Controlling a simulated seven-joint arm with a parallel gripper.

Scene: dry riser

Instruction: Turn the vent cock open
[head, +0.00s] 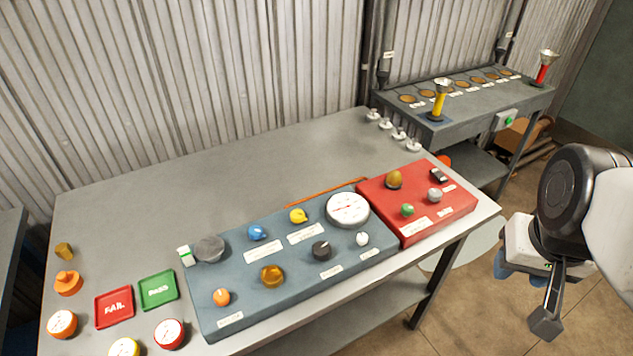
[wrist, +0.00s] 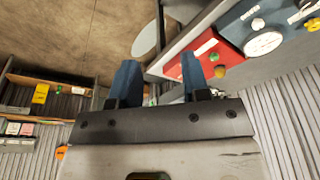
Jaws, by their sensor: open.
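A blue-grey panel (head: 345,267) lies on the bench and carries several small knobs. They include a blue knob (head: 257,232), a yellow knob (head: 298,216), an amber knob (head: 272,275), an orange knob (head: 221,297), a black knob (head: 321,250) and a white knob (head: 362,239). Their labels are too small to read, so I cannot tell which is the vent cock. My gripper (head: 515,268) is right of the bench, apart from the panel. In the wrist view its two blue fingers (wrist: 160,75) stand apart with nothing between them.
A red box (head: 420,224) with several knobs adjoins the panel's right end. A round white gauge (head: 348,209) sits at the panel's back right. Red FAIL (head: 103,318) and green PASS (head: 149,303) trays lie left. The bench's back middle is clear.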

